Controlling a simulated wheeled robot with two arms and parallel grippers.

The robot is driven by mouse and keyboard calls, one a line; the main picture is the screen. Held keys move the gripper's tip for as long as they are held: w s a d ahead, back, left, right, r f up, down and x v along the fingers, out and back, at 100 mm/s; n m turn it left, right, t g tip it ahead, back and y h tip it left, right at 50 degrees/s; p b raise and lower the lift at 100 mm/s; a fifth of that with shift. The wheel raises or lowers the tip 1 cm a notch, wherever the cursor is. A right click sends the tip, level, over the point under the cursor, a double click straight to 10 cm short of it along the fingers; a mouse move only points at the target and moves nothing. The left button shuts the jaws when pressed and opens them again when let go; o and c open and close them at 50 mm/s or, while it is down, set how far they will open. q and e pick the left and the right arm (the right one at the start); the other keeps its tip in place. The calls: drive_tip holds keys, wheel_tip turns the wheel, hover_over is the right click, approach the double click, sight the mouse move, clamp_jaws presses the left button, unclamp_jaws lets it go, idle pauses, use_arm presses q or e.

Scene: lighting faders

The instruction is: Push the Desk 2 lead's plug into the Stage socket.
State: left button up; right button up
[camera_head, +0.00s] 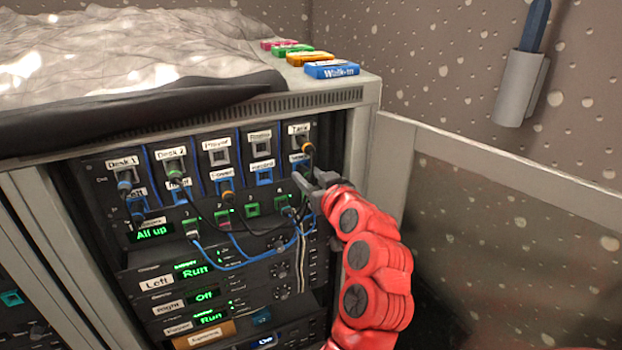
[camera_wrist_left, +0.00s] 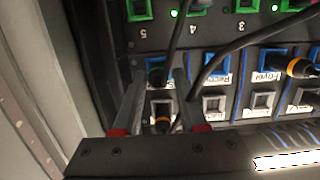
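The Desk 2 socket (camera_head: 173,167) holds a green-ringed plug, from which a black lead seems to hang and loop right across the rack. My left gripper (camera_head: 313,184) is at the right end of the lower socket row, by the blue Stage socket (camera_head: 298,165). In the left wrist view its fingers (camera_wrist_left: 160,85) stand apart, on either side of a dark plug (camera_wrist_left: 156,73) at the blue socket. I cannot tell whether they touch it, how deep it sits, or which lead it ends. The Stage label is partly hidden. My right gripper is out of view.
An orange-ringed plug (camera_head: 307,148) sits in the Talk socket just above my gripper. Another orange-ringed plug (camera_head: 227,195) is below the Foyer label. Blue and black leads cross the lower panels. The rack's right side post (camera_head: 357,140) is close to the gripper.

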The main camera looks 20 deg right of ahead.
use_arm(q)
drive_tip(key=o, duration=0.3)
drive_tip(key=shift+f, duration=0.1)
drive_tip(key=shift+d, duration=0.1)
